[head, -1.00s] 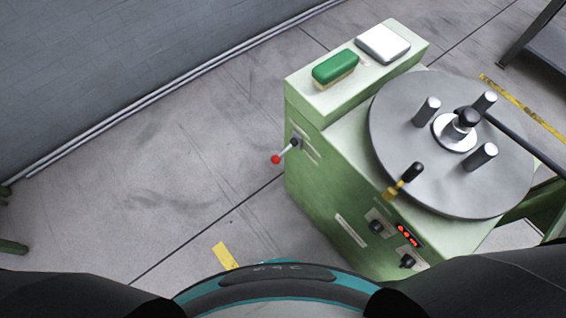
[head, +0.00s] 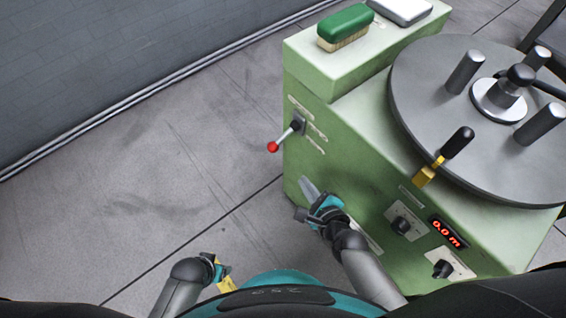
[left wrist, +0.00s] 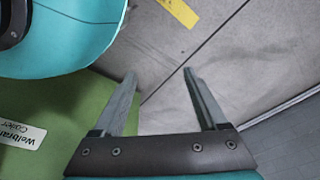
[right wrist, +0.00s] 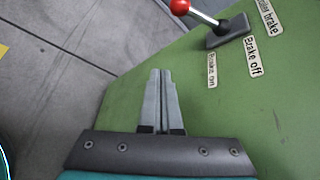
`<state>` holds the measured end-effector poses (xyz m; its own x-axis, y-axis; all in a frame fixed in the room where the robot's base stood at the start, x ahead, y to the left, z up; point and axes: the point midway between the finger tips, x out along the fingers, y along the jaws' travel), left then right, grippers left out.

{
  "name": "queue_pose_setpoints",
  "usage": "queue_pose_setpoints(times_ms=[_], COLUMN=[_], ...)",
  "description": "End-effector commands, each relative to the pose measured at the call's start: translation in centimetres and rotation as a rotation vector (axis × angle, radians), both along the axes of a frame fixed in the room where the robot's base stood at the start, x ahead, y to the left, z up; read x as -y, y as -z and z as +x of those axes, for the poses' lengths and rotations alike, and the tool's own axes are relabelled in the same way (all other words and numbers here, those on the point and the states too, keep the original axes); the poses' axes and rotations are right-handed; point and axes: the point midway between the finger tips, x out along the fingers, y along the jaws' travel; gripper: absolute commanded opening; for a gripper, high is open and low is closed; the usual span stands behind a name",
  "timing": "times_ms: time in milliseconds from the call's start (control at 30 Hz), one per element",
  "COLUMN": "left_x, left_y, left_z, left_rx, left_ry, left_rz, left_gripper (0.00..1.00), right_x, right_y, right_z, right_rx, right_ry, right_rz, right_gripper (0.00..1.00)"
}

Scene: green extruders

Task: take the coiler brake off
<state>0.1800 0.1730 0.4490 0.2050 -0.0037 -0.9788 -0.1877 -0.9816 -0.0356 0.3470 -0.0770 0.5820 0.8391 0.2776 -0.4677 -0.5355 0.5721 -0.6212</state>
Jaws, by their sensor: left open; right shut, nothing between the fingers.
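The coiler brake lever has a red ball knob (head: 272,147) on a short metal rod from a black pivot (head: 297,124) on the side of the green machine. In the head view it points down and left. The right wrist view shows the red knob (right wrist: 181,6) at the top, with labels "Brake off" (right wrist: 253,57) and "Brake on" (right wrist: 211,70) by the black base. My right gripper (head: 308,187) is shut and empty, below the lever and apart from it. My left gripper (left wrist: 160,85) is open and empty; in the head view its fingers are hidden.
The green machine (head: 350,190) carries a grey turntable (head: 430,100) with upright posts and a black-handled brass lever (head: 457,142). A green brush (head: 345,22) lies on its upper ledge. Knobs and a red display (head: 447,231) are on its front. The floor at left is clear.

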Motion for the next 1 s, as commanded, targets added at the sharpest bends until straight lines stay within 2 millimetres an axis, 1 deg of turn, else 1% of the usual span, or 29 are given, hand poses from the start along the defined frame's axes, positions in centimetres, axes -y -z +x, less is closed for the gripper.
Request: queue_pose_setpoints(times_ms=[33, 100, 200, 500, 633, 767, 1000], left_x=[0.0, 0.0, 0.0, 0.0, 0.1, 0.5, 1.2], left_y=[0.3, 0.2, 0.0, 0.0, -0.2, -0.9, -2.8], left_z=[0.3, 0.4, 0.6, 0.6, 0.7, 1.1, 2.0], left_rx=[0.003, 0.004, 0.006, 0.006, 0.005, 0.009, 0.018], left_ry=[-0.001, -0.001, -0.001, -0.001, -0.001, -0.002, -0.003], left_rz=[0.000, 0.001, 0.001, 0.001, -0.001, -0.006, -0.015], left_gripper=[0.75, 0.75, 0.75, 0.75, 0.75, 0.75, 0.75], right_x=[-0.2, -0.3, -0.4, -0.4, -0.5, -0.8, -1.5], right_y=[-0.2, -0.8, -1.1, -1.2, -1.0, -0.5, 0.7], right_z=[0.4, 0.8, 1.0, 1.0, 1.4, 2.3, 4.4], right_rx=[0.007, 0.012, 0.012, 0.012, 0.013, 0.014, 0.013], right_ry=[0.024, 0.047, 0.060, 0.060, 0.060, 0.061, 0.061], right_rz=[0.052, 0.100, 0.130, 0.128, 0.127, 0.128, 0.128], right_gripper=[0.00, 0.00, 0.00, 0.00, 0.00, 0.00, 0.00])
